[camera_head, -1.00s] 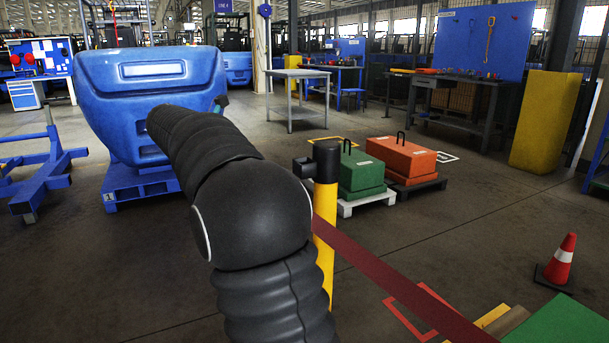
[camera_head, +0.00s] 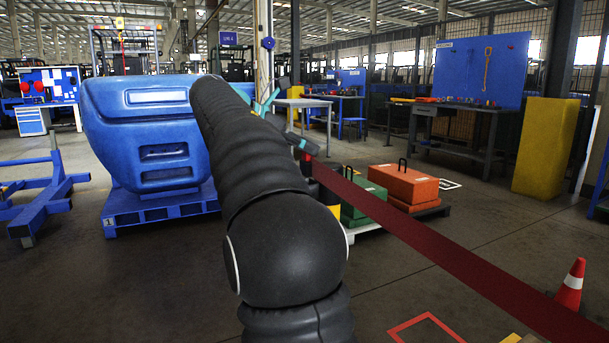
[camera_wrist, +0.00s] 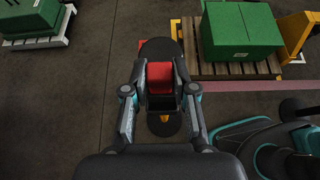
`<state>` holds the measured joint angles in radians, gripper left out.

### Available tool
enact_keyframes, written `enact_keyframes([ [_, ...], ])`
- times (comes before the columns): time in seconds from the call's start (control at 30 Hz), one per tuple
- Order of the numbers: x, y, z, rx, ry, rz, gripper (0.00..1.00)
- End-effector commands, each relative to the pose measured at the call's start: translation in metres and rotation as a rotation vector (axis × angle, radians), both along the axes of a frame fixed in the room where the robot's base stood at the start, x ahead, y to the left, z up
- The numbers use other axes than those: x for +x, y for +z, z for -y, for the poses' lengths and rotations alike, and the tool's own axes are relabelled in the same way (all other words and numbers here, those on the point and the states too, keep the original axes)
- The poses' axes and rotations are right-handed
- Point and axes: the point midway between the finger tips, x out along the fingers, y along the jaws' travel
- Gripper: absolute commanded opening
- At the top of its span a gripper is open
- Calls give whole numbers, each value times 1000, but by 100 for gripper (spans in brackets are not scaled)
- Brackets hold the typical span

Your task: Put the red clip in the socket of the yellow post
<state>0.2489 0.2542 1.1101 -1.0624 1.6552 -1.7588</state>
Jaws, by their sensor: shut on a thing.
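My gripper (camera_wrist: 160,88) is shut on the red clip (camera_wrist: 160,75), which sits between its two fingers in the wrist view. The yellow post (camera_head: 335,211) is mostly hidden behind my arm and the belt. A dark rounded shape (camera_wrist: 158,48) lies under and beyond the clip in the wrist view. The socket is not clearly visible, and I cannot tell whether the clip touches it.
The belt stretches to the lower right. Behind it are a green weight (camera_head: 352,211) and an orange weight (camera_head: 403,185) on low pallets. A traffic cone (camera_head: 571,285) stands at right. A blue tub (camera_head: 150,130) on a blue pallet stands at left. Floor at right is partly clear.

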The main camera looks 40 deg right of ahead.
Motion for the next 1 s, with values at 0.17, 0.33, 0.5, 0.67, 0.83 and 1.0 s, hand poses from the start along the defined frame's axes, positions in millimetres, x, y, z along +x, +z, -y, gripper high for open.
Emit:
enact_keyframes([
  [0.17, 0, -11, 0, 0, 0, 0, 0],
  [0.33, 0, -35, 0, 2, 1, -3, 0],
  [0.5, 1, -48, 0, 7, -1, -6, 0],
  [0.67, 1, -50, 1, 9, -6, -11, 34],
  [0.83, 0, -51, 2, 10, -7, -11, 51],
  [1.0, 0, -49, 2, 7, -6, -8, 51],
])
